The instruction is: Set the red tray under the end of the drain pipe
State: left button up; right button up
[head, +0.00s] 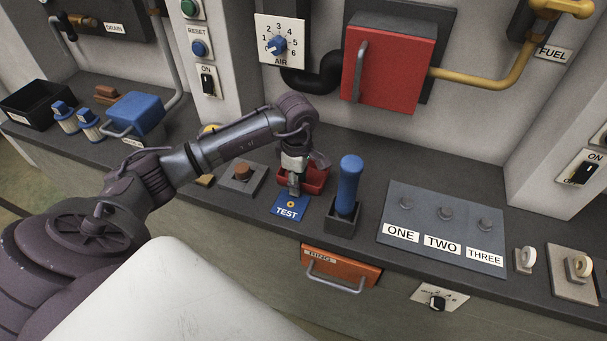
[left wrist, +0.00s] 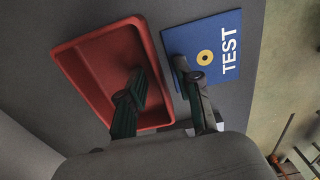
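The red tray (head: 318,179) sits on the dark counter behind the blue TEST plate, partly hidden by my left gripper (head: 294,185). In the left wrist view the tray (left wrist: 92,72) looks empty, with its right wall beside the TEST plate (left wrist: 215,52). My left gripper (left wrist: 160,82) has its fingers apart, one over the tray's inside and one outside over the plate's edge, with the wall between them. Contact with the wall cannot be told. The grey drain pipe (head: 167,42) comes down by the DRAIN sign (head: 115,28); its lower end is near a blue container. My right gripper is out of view.
The blue container (head: 137,112), blue-capped bottles (head: 88,122) and a black bin (head: 36,104) crowd the left counter. An orange drawer (head: 341,270) is below.

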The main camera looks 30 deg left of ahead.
pick_arm(q)
grip_shut()
jog(key=shift+r, duration=0.1)
